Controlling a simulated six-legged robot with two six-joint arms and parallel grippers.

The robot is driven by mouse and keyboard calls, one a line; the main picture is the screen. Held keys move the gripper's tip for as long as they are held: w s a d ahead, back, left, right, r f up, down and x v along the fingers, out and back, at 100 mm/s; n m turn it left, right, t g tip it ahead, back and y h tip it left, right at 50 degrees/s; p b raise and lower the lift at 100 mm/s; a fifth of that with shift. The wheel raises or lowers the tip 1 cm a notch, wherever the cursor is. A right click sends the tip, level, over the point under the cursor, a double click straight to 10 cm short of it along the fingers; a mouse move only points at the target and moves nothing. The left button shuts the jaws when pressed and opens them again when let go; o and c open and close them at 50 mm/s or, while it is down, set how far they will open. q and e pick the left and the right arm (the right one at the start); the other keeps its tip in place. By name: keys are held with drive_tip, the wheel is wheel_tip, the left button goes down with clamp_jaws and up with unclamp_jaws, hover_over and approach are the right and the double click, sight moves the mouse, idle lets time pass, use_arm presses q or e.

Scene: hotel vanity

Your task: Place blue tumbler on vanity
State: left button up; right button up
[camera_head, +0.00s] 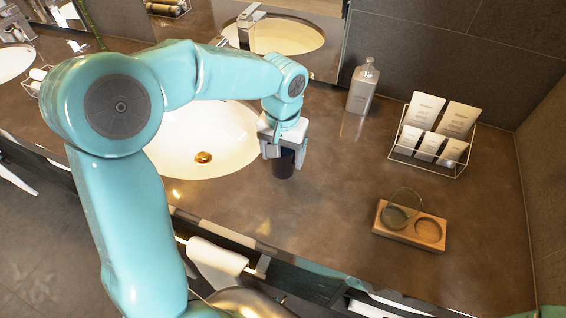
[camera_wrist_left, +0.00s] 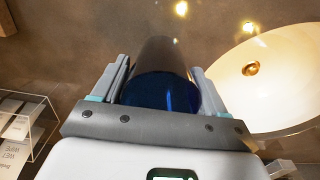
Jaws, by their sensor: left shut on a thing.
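My left gripper (camera_head: 284,150) is shut on the dark blue tumbler (camera_head: 284,165), beside the right edge of the sink basin. In the left wrist view the blue tumbler (camera_wrist_left: 160,92) sits between the two fingers of the left gripper (camera_wrist_left: 158,80). Whether its base touches the vanity counter (camera_head: 330,210) or is slightly above it, I cannot tell. My right gripper is not in view.
A white sink (camera_head: 215,130) lies left of the tumbler. A soap bottle (camera_head: 362,87) and a wire rack of toiletries (camera_head: 432,132) stand at the back right. A wooden holder (camera_head: 408,226) with a glass disc is at the front right. The counter between them is clear.

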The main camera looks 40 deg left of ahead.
sight(283, 165)
use_arm(q)
wheel_tip(283, 165, down, 4)
drive_tip(key=shift+s+r, duration=0.1)
drive_tip(key=shift+f, duration=0.3)
drive_tip(key=o, duration=1.1)
drive_tip(key=shift+o, duration=0.2)
drive_tip(key=shift+r, duration=0.1)
